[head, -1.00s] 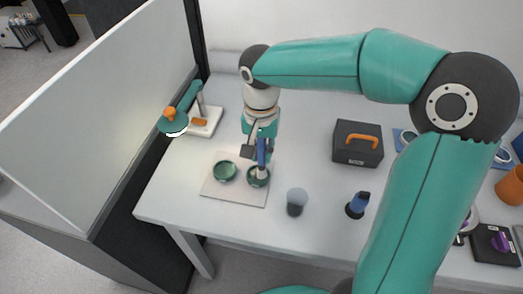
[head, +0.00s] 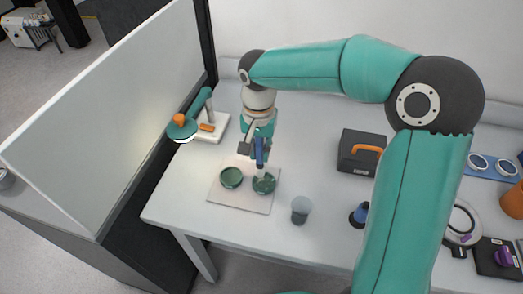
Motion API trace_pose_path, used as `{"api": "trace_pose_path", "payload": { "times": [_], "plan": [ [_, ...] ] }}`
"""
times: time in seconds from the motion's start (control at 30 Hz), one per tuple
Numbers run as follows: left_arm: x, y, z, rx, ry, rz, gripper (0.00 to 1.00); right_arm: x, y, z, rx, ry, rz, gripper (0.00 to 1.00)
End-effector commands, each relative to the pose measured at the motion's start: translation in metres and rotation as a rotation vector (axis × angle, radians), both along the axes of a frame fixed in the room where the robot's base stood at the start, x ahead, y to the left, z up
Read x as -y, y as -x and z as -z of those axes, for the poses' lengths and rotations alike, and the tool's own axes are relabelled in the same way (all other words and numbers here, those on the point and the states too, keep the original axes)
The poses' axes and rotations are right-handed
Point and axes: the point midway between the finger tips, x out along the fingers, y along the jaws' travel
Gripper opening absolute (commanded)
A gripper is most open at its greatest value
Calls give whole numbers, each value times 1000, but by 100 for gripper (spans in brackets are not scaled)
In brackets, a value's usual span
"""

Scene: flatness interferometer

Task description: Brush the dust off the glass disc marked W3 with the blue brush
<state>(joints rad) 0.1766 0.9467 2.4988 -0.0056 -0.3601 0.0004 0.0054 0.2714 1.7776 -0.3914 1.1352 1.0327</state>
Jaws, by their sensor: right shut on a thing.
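Two green glass discs lie on a pale square mat (head: 238,205) on the table. The left disc (head: 231,177) is uncovered. The right disc (head: 264,185) is partly hidden by the tool above it. The markings are too small to read, so I cannot tell which is W3. My right gripper (head: 257,146) is shut on the blue brush (head: 260,154), which points down with its bristles at the right disc. I cannot tell whether they touch it. Dust cannot be made out. My left gripper is not in view.
A grey cup (head: 300,209) and a dark blue object (head: 359,214) stand right of the mat. A black box with an orange handle (head: 358,153) is behind. A green lamp (head: 184,127) stands back left by the partition. My right arm covers part of the table's right side.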

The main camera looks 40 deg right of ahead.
Motion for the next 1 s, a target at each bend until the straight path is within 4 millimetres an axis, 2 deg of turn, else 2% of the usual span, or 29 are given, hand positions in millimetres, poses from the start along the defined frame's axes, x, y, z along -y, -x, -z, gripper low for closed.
{"api": "trace_pose_path", "payload": {
  "times": [1.0],
  "plan": [
    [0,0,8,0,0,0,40,0,0,9,0,0,0,0]
  ]
}}
